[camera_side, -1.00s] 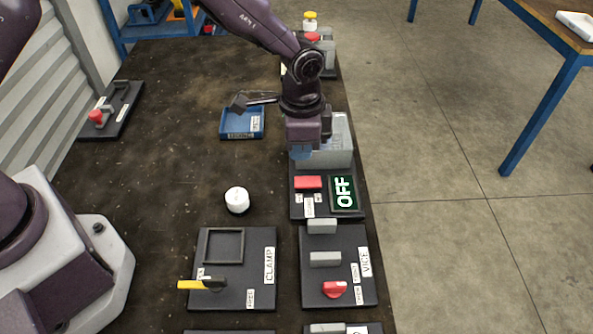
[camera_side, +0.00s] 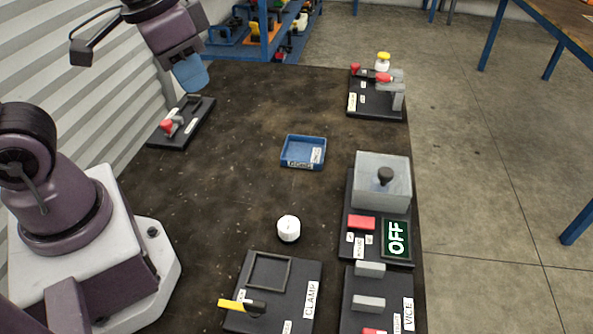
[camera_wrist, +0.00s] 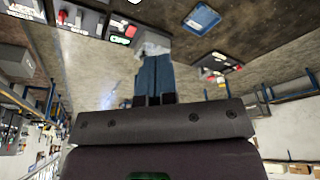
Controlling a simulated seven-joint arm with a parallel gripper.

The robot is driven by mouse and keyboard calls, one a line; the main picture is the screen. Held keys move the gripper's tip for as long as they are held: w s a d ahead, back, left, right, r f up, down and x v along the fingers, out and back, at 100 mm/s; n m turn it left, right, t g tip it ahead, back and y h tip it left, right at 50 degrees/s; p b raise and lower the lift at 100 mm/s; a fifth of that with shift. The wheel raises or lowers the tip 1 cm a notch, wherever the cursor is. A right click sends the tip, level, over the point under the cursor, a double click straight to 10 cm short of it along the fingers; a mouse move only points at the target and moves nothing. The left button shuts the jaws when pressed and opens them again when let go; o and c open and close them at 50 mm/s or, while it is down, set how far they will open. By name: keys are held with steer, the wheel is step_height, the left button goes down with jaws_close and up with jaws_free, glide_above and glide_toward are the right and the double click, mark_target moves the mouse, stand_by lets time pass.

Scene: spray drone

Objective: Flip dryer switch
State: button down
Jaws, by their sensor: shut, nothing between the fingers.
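A panel (camera_side: 375,258) with a red switch (camera_side: 361,222) and a display reading OFF (camera_side: 396,238) is at the right edge of the dark table. Its small labels are too blurred to read, so I cannot confirm it is the dryer. A translucent box (camera_side: 400,196) stands on it, with a dark round-topped piece (camera_side: 384,176) in it. My gripper (camera_side: 192,76) is raised at the upper left, far from the red switch. Its blue fingers are shut and empty; they also show in the wrist view (camera_wrist: 154,72), overlapping the box.
A base with a red part (camera_side: 168,126) is below my gripper. A blue tray (camera_side: 303,150) and white round piece (camera_side: 288,228) lie mid-table. The CLAMP (camera_side: 274,300) and VICE (camera_side: 385,318) bases are in front. Another station (camera_side: 374,99) is at the back right.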

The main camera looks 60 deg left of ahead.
steer(key=s+r, duration=0.1)
steer(key=a+r+t, duration=0.1)
steer(key=s+r+t, duration=0.1)
steer(key=shift+s+a+r+n, duration=0.25)
steer(key=shift+s+a+n, duration=0.05)
steer(key=shift+a+n, duration=0.1)
steer(key=shift+d, duration=0.1)
steer(key=w+d+f+m+g, duration=0.1)
steer(key=w+d+f+m, duration=0.2)
steer(key=w+d+f, duration=0.2)
steer(key=w+d+f+m+g, duration=0.2)
steer(key=w+d+f, duration=0.4)
steer(key=w, duration=0.6)
steer(key=w+d+f+m+g, duration=0.2)
steer(key=w+d+f+m, duration=0.2)
steer(key=w+d+f, duration=0.2)
steer(key=shift+w+d+f, duration=0.2)
steer(key=shift+w+f, duration=0.3)
steer(key=shift+w, duration=0.65)
